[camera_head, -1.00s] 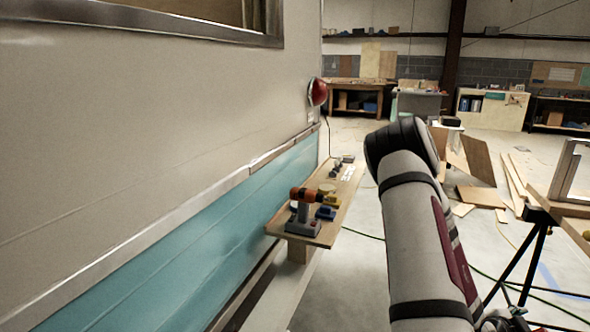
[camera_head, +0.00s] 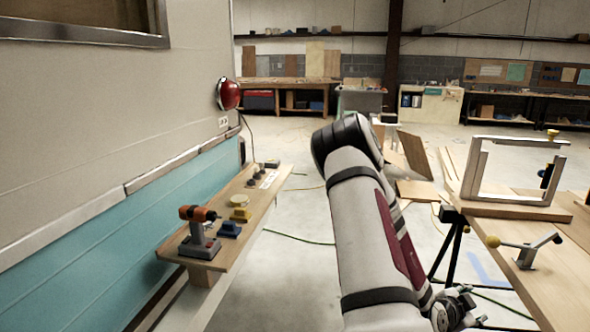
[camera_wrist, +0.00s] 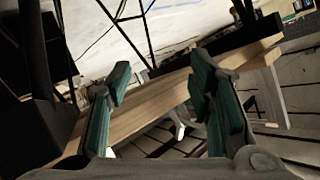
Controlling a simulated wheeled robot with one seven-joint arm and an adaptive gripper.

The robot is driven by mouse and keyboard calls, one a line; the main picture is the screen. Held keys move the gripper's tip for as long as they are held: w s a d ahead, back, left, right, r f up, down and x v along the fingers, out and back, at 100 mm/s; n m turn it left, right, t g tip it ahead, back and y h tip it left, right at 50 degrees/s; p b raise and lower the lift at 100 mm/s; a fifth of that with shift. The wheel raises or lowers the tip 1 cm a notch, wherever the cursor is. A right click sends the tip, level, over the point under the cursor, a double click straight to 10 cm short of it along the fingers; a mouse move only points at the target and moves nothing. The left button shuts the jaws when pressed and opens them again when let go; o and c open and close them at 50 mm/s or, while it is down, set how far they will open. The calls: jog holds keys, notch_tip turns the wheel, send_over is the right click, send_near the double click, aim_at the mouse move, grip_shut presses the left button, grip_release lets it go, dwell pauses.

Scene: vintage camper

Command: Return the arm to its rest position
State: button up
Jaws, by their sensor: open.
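My arm rises through the middle of the head view, bent at a dark joint. My gripper (camera_head: 455,310) shows only partly at the lower edge of the head view, beside my arm. In the wrist view my gripper (camera_wrist: 160,100) has its two green-padded fingers spread apart. Nothing is held between them. A wooden board edge (camera_wrist: 150,108) lies beyond the fingers in the wrist view; I cannot tell how far off it is.
A narrow shelf (camera_head: 247,218) along the camper wall (camera_head: 110,205) at left holds an orange drill (camera_head: 195,228) and small parts. At right, a wooden worktable (camera_head: 545,275) bears a metal frame (camera_head: 480,172) and a clamp (camera_head: 525,250).

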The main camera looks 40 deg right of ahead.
jog(key=w+a+n+t+y+b, duration=0.35)
jog(key=w+a+y, duration=0.35)
jog(key=w+a, duration=0.9)
jog(key=w+a+r+n+t+y+b, duration=0.1)
jog(key=a+r+n+y, duration=0.2)
jog(key=a, duration=0.5)
jog(key=w+a+r+n+y+b, duration=0.1)
jog(key=a+r+n, duration=0.2)
jog(key=a+n, duration=0.3)
jog(key=w+a+r+n+t+y+b, duration=0.1)
jog(key=a+r+n+y+b, duration=0.15)
jog(key=a, duration=0.65)
jog(key=s+a+r+n+g+b, duration=0.1)
jog(key=s+a+r+n, duration=0.15)
jog(key=s, duration=0.35)
jog(key=s+a+r+n+g, duration=0.1)
jog(key=s+a+n, duration=0.25)
jog(key=s, duration=0.25)
jog(key=s+a+r+n+g+b, duration=0.1)
jog(key=s+a+n, duration=0.2)
jog(key=s+n, duration=0.15)
notch_tip(320, 180, up, 28)
jog(key=s+d+t+p, duration=0.1)
jog(key=t+p, duration=0.2)
jog(key=p, duration=2.3)
jog(key=shift+m, duration=0.35)
